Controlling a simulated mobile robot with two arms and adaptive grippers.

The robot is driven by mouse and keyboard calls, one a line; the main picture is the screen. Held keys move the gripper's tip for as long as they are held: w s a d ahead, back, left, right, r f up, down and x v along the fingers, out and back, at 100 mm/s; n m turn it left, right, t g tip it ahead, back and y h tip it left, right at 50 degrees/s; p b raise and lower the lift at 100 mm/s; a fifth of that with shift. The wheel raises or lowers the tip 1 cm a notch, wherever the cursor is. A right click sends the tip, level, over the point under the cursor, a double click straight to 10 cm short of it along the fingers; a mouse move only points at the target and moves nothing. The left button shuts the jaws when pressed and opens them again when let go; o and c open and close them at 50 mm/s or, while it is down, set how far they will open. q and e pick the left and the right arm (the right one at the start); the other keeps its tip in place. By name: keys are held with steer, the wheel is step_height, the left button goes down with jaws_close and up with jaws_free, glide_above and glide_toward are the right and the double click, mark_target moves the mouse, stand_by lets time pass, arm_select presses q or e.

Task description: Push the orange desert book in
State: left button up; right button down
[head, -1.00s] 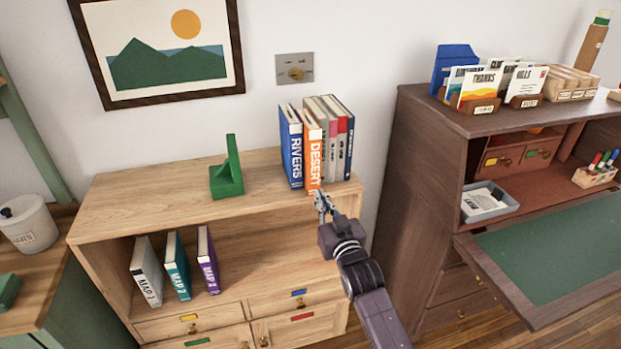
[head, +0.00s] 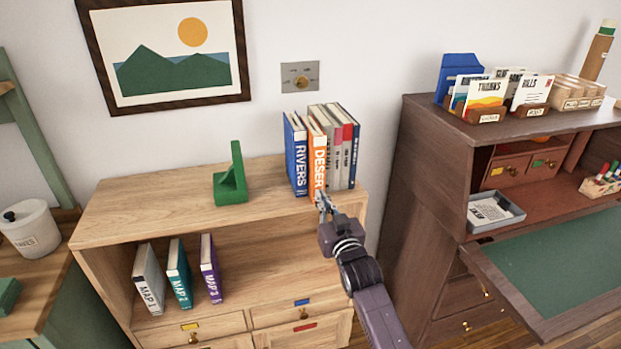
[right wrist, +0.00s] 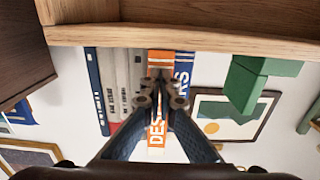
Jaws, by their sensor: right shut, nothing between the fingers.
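The orange desert book (head: 318,160) stands upright in a row on top of the light wood cabinet, between the blue Rivers book (head: 299,165) and a grey book (head: 334,158). Its spine faces me. My right gripper (head: 322,200) is shut and empty, with its tips at the lower part of the orange spine, hiding the end of the title. In the right wrist view, which is upside down, the closed fingers (right wrist: 160,88) overlap the orange spine (right wrist: 156,130); whether they touch it I cannot tell. My left gripper is out of view.
A green bookend (head: 231,182) stands left of the row, with bare cabinet top (head: 150,205) around it. Several thinner books stand close on the right. A dark wood desk (head: 420,170) rises to the right. Map books (head: 180,275) stand on the shelf below.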

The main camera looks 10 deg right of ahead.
steer(key=shift+w, duration=0.25)
steer(key=shift+w+f+b, duration=0.1)
steer(key=shift+w+b, duration=1)
steer(key=shift+w, duration=0.7)
steer(key=shift+s+p, duration=0.45)
steer(key=shift+p, duration=0.15)
steer(key=s+p, duration=0.2)
steer(key=shift+s, duration=0.35)
